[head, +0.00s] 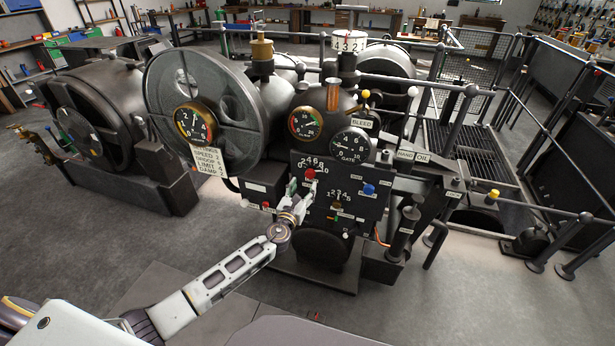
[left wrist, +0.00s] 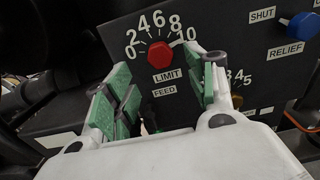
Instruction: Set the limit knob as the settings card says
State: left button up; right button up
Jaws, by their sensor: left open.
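The limit knob is red and sits on the black panel (head: 277,190) above a LIMIT label. In the left wrist view the knob (left wrist: 160,55) is under a scale from 0 to 10, with a white pointer mark toward the 10 side. It also shows in the head view (head: 310,174). The settings card (head: 208,161) hangs below a gauge and has SPEED, DROOP, LIMIT and DAMP lines; its LIMIT digit is too small to read surely. My left gripper (head: 302,190) is open in front of the knob, its green-padded fingers (left wrist: 160,82) apart with the knob between and beyond them.
A blue RELIEF knob (head: 368,189) is right of the limit knob. A lower dial (head: 336,205) with its own scale sits below. Gauges (head: 306,122) stand above the panel, and a large wheel (head: 200,90) is at left. Railings (head: 550,205) run at right.

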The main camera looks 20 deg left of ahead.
aim_at(310, 175)
pick_arm(q)
jog(key=shift+w, duration=1.6)
jog(key=shift+w+d, duration=0.1)
jog(key=shift+w, duration=1.95)
pick_arm(e)
jog(key=shift+w+d+f, duration=0.2)
jog(key=shift+w+d, duration=0.15)
jog(key=shift+w, duration=0.1)
pick_arm(q)
jog(key=c, duration=1)
jog(key=shift+b, duration=0.3)
pick_arm(e)
jog(key=shift+s+a, duration=0.1)
jog(key=shift+a+f, duration=0.1)
